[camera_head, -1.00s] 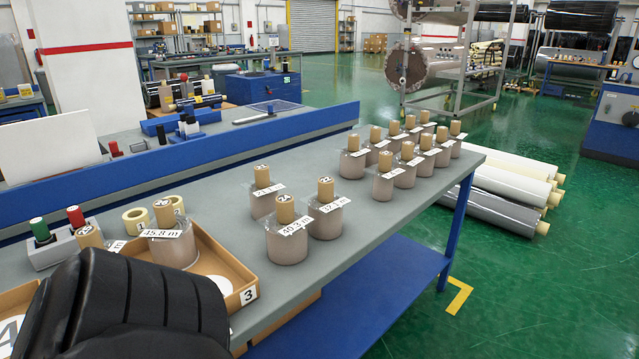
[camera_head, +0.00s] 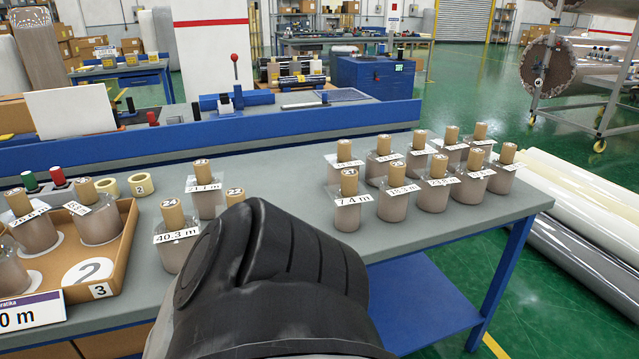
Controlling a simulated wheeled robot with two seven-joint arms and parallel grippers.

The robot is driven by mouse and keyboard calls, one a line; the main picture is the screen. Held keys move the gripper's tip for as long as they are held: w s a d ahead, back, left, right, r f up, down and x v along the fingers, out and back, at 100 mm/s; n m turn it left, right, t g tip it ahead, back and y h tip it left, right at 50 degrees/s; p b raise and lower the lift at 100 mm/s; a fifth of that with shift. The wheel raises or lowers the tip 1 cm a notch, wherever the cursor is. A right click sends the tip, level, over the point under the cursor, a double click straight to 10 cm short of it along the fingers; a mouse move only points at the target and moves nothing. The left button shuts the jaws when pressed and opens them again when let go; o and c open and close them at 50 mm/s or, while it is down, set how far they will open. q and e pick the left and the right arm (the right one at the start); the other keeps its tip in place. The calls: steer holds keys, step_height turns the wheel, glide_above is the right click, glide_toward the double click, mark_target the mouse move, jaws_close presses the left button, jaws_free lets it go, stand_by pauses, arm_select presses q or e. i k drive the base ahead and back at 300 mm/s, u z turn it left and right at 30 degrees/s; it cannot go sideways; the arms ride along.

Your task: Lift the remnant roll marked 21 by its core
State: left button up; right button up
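The remnant roll (camera_head: 347,215) whose core top appears to read 21 stands upright on the grey table. It is the front left one of the right-hand group and carries a 7.4 m tag. Its tan core (camera_head: 349,184) sticks up clear of the film. A large black part of my own arm fills the lower middle of the view, in front of the table's near edge and just left of and below this roll. It partly hides the roll marked 22 (camera_head: 235,197). Neither gripper's fingers show.
Several similar rolls stand close behind and right of it, the nearest tagged 18.3 m (camera_head: 392,204). Rolls marked 24 (camera_head: 173,222) and one tagged 21.1 m (camera_head: 206,202) stand left. A cardboard tray (camera_head: 128,237) holds rolls further left. Bare tabletop (camera_head: 285,180) lies between the groups.

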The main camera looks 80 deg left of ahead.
mark_target(205, 188)
steer(key=u, duration=2.2)
